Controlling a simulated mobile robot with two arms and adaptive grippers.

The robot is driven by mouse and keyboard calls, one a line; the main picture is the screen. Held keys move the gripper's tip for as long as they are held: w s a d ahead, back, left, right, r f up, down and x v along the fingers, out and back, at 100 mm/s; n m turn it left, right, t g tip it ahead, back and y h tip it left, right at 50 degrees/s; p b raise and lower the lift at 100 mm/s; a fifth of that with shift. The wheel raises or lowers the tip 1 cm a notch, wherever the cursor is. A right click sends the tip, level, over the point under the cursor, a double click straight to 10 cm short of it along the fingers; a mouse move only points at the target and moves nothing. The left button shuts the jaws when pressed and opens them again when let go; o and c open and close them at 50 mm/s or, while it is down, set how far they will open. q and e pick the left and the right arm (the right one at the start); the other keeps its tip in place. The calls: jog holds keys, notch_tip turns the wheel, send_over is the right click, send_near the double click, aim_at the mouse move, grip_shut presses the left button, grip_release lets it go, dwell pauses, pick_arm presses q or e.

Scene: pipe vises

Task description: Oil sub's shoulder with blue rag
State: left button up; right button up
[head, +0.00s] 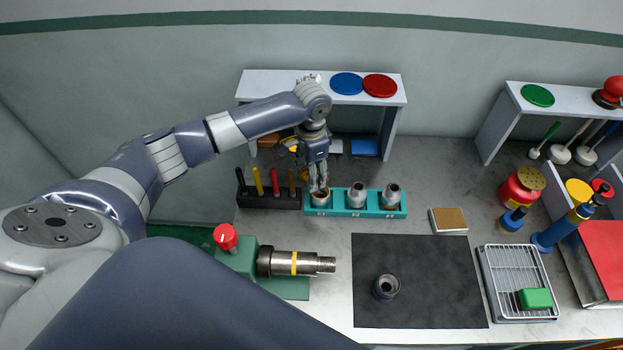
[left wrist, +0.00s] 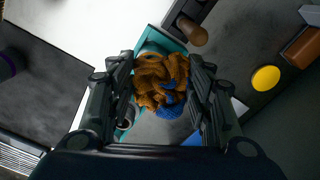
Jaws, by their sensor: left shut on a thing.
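My left gripper (head: 319,190) points down at the left place of the teal rack (head: 343,213). It is shut on a crumpled rag (left wrist: 160,80), mostly orange-brown with blue patches in the left wrist view. In the head view the fingers hide most of the rag, and I cannot tell whether it touches the rack's left piece. A steel sub (head: 312,263) with a yellow band and a threaded right end lies level in the green vise (head: 236,262), which has a red knob. My right gripper is not in view.
Two grey steel pieces (head: 357,194) stand in the rack's other places. A black rack (head: 268,199) with several coloured handles is left of it. A dark ring (head: 386,287) lies on the black mat (head: 430,270). A wire tray (head: 512,272) holds a green block. A shelf (head: 288,84) stands behind.

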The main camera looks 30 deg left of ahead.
pick_arm(q)
jog(key=shift+a+r, duration=0.15)
jog(key=shift+r, duration=1)
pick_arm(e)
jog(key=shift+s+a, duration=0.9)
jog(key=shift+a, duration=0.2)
pick_arm(q)
jog(key=shift+f, duration=0.1)
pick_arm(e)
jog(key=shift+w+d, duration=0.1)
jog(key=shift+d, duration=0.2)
